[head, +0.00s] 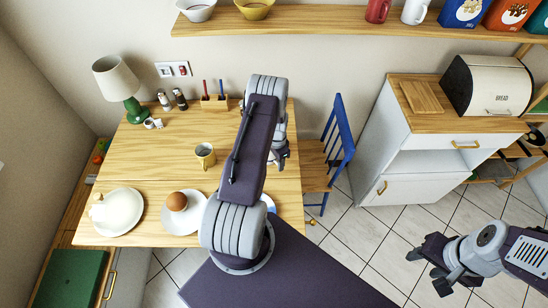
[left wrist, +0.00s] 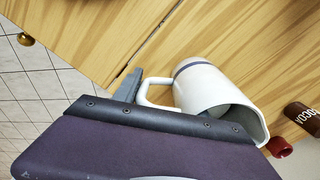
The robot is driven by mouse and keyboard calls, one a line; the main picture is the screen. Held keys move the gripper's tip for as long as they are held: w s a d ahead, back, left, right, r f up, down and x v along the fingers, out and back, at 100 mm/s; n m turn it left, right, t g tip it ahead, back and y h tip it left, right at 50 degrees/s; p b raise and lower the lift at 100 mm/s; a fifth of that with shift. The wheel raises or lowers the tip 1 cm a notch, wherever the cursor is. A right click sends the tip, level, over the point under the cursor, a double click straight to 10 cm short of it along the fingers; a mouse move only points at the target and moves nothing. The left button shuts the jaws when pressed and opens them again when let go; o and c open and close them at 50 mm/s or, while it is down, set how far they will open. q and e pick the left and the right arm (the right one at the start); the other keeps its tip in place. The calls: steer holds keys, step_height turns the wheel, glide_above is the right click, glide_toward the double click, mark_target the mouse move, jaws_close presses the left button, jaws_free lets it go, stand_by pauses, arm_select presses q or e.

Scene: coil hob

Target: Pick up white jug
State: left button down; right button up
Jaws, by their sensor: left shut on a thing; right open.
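The white jug (left wrist: 208,84) has a grey band and a side handle. It shows in the left wrist view above the wooden table top (left wrist: 90,30). My left gripper (left wrist: 136,90) is shut on the jug's handle, and the jug's open mouth faces the lower right of that view. I cannot tell whether the jug is clear of the table. My right gripper (head: 437,266) is open and empty over the tiled floor, at the lower right of the head view.
The table holds a yellowish mug (head: 205,155), a plate with a brown ball-shaped item (head: 177,201), a white covered dish (head: 118,210) and a lamp (head: 117,85). A blue chair (head: 338,135) stands at the table's right. A cocoa tin (left wrist: 304,120) is near the jug.

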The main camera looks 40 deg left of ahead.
arm_select(q)
steer(key=shift+r, duration=0.2)
steer(key=shift+w+r, duration=0.1)
steer(key=shift+r, duration=0.85)
steer(key=shift+r+b, duration=0.45)
steer(key=shift+r, duration=0.5)
steer(key=s+d+r, duration=0.2)
steer(key=d+r, duration=0.1)
steer(key=d, duration=0.2)
steer(key=s+d+r+b, duration=0.1)
steer(key=s+d+r, duration=0.2)
steer(key=d, duration=0.2)
steer(key=shift+d+r, duration=0.3)
steer(key=shift+r, duration=0.1)
